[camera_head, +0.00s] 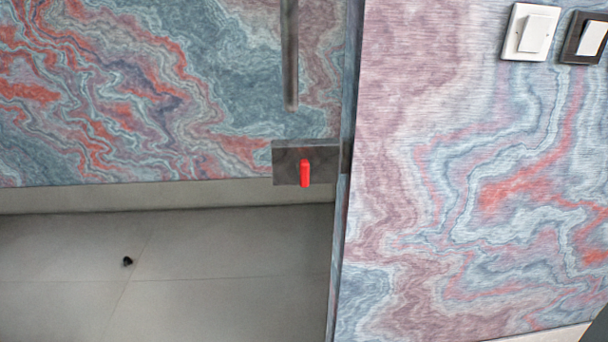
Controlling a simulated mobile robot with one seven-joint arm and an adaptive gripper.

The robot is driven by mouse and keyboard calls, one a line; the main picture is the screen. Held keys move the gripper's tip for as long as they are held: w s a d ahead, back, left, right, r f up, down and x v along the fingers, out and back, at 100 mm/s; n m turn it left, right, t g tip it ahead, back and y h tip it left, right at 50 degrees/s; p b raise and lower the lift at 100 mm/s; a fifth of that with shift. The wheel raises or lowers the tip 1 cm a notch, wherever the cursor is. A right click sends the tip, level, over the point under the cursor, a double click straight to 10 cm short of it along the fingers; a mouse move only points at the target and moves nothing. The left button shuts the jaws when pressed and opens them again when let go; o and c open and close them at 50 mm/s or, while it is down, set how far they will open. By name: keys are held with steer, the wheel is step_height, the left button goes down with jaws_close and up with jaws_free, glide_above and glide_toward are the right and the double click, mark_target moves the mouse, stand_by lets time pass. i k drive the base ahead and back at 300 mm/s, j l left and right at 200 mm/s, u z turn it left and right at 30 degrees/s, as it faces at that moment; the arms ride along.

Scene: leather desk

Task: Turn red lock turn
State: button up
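The red lock turn (305,173) is a small upright red knob. It sits on a dark rectangular lock plate (287,166) near the middle of the head view. The plate is at the lower right corner of a marbled panel, close to its right edge. The red turn stands about vertical. Nothing covers it. My gripper is not in view.
A long dark vertical bar (291,55) is above the lock plate. A marbled wall (450,190) fills the right side, with a white switch (530,32) and a dark-framed switch (587,38) at its top. A small black object (127,261) lies on the grey tiled floor (200,290).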

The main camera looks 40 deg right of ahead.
mark_target(303, 167)
steer(key=z, duration=0.4)
steer(key=k+j+z, duration=0.1)
steer(key=z, duration=0.25)
steer(key=k+z, duration=0.1)
steer(key=z, duration=0.7)
steer(key=k, duration=0.4)
